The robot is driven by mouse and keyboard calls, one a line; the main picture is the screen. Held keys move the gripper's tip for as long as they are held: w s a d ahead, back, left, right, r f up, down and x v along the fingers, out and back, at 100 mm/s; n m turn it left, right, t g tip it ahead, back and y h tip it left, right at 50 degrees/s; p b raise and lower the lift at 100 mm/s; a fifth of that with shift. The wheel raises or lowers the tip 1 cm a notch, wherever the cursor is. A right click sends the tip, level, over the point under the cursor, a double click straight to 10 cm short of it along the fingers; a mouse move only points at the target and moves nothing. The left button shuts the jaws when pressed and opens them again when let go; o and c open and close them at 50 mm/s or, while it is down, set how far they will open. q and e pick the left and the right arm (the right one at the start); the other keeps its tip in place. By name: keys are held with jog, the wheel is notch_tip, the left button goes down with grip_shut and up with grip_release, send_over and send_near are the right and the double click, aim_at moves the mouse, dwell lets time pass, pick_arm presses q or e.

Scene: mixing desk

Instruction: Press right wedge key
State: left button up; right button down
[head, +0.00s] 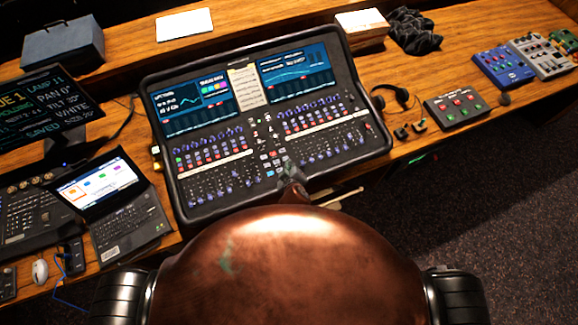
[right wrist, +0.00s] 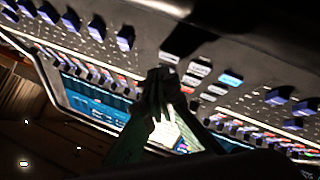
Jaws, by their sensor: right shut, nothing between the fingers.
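The mixing desk (head: 384,150) lies on the wooden bench with two lit screens and rows of faders. My right gripper (head: 287,168) is over the lower middle of its panel, beside the central block of small keys (head: 268,156). In the right wrist view the right gripper (right wrist: 160,78) is shut and empty, with its fingertips close to a group of white keys (right wrist: 199,69) and a light-blue key (right wrist: 231,78). I cannot tell whether the tips touch a key. Key labels are too small to read, so I cannot tell which is the right wedge key. My left gripper is out of view.
A laptop (head: 122,215) and a monitor (head: 35,110) stand left of the desk. Headphones (head: 392,97), a grey box with red and green buttons (head: 456,108) and pedals (head: 502,67) lie to the right. Blue faders (right wrist: 125,38) stand up near my fingers.

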jog(key=shift+f, duration=0.1)
dwell(0.3)
jog(key=shift+f, duration=0.3)
jog(key=shift+f, duration=0.4)
dwell(0.6)
jog(key=shift+r, duration=0.15)
jog(key=shift+r+p, duration=0.7)
jog(key=r+p, duration=0.5)
jog(key=shift+s+d, duration=0.1)
jog(key=shift+s, duration=0.15)
dwell(0.4)
